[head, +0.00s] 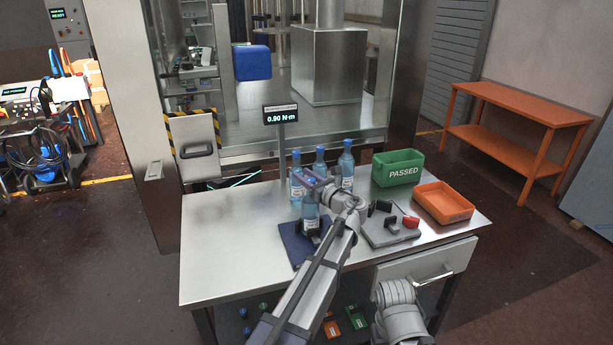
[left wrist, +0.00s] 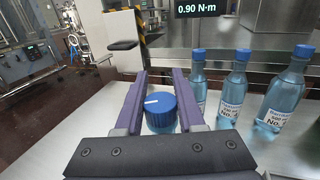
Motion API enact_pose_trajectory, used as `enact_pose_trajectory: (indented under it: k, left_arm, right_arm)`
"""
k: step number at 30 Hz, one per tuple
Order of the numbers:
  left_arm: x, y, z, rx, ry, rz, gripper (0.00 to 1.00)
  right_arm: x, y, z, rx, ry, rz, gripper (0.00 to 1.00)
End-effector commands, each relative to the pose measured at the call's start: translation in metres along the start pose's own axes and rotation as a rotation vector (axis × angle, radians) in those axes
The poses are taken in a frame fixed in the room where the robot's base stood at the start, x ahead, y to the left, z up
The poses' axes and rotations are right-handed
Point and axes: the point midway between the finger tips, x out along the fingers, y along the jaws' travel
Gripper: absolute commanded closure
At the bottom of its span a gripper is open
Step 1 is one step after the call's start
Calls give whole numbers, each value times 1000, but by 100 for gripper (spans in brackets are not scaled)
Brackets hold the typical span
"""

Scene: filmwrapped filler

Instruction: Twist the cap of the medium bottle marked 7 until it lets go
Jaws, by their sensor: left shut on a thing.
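A bottle with clear blue liquid (head: 310,215) stands upright at the front of the workbench, on a dark blue pad (head: 291,246). My left gripper (head: 314,181) is over its top and hides the cap in the head view. In the left wrist view the blue ribbed cap (left wrist: 161,110), with a white line on top, sits between the two fingers, and the gripper is shut on it. The number on this bottle cannot be read. A small display (head: 281,116) behind reads 0.90 N·m. My right gripper is out of view.
Several similar capped bottles (head: 346,165) stand just behind. To the right are a green PASSED bin (head: 398,168), an orange tray (head: 443,203) and a grey plate (head: 378,239) with black and red pieces. The bench's left side (head: 230,240) is clear.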

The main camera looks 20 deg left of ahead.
Motion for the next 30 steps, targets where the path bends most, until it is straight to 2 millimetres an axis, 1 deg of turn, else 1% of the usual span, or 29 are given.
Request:
enact_pose_trajectory:
  k: [1, 6, 12, 19, 30]
  left_arm:
    - [1, -3, 0, 0, 0, 35, 100]
    - [1, 1, 0, 0, 0, 147, 100]
    - [0, 5, 0, 0, 0, 240, 100]
    - [-1, 8, 0, 0, 0, 293, 100]
    - [-1, 9, 0, 0, 0, 303, 100]
  right_arm:
    - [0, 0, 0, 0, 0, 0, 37]
    - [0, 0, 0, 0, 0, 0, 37]
    - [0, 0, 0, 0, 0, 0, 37]
    - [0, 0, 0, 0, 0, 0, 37]
    - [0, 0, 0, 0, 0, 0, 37]
